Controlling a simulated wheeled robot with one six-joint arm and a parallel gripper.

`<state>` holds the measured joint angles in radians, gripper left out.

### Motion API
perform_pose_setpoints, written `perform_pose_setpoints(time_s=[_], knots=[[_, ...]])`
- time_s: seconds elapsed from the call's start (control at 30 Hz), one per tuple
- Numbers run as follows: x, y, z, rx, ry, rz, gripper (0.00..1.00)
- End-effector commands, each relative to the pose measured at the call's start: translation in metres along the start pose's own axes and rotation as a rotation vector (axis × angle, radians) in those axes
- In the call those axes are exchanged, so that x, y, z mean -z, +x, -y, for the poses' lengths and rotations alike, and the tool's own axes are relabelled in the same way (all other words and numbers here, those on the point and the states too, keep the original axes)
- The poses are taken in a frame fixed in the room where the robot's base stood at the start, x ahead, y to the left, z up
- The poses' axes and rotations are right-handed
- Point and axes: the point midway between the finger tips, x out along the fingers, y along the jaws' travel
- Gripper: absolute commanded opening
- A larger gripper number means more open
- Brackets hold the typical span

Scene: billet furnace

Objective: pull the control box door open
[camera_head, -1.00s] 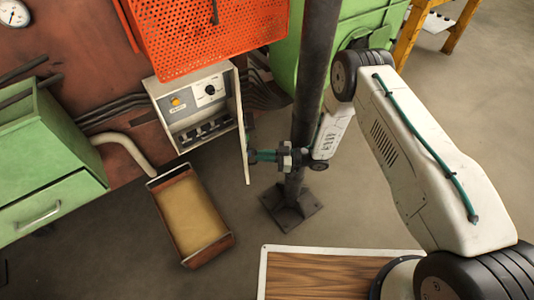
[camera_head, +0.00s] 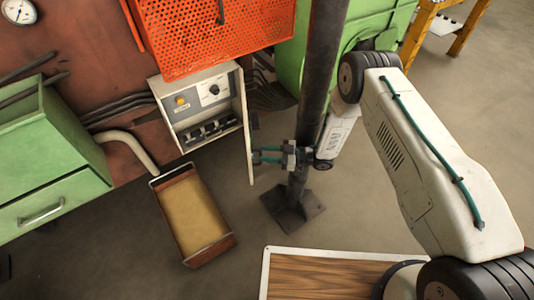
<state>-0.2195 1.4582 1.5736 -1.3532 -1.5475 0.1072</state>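The control box (camera_head: 193,84) is a light grey cabinet on the red-brown wall, with an orange button and a dark knob on its upper panel. Its door (camera_head: 245,128) stands swung well out on the right side and shows nearly edge-on. The open box shows a row of dark parts inside. My gripper (camera_head: 259,155) is at the outer face of the door, right beside its lower part. Its two teal fingers show apart, with a gap between them. Whether the fingertips touch the door or its dark handle is too small to tell.
A dark post (camera_head: 312,105) on a square foot stands close by my gripper. An orange perforated guard (camera_head: 215,32) hangs above the box. A rusty tray (camera_head: 193,213) lies on the floor below, and a green drawer cabinet (camera_head: 55,165) stands left.

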Motion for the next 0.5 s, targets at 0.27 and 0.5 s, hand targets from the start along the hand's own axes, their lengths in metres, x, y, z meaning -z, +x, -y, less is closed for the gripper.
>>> perform_pose_setpoints(time_s=[0.27, 0.5], knots=[[0.008, 0.000, 0.000, 0.000, 0.000, 0.000, 0.33], [0.038, -0.007, 0.016, -0.002, 0.004, 0.000, 0.33]])
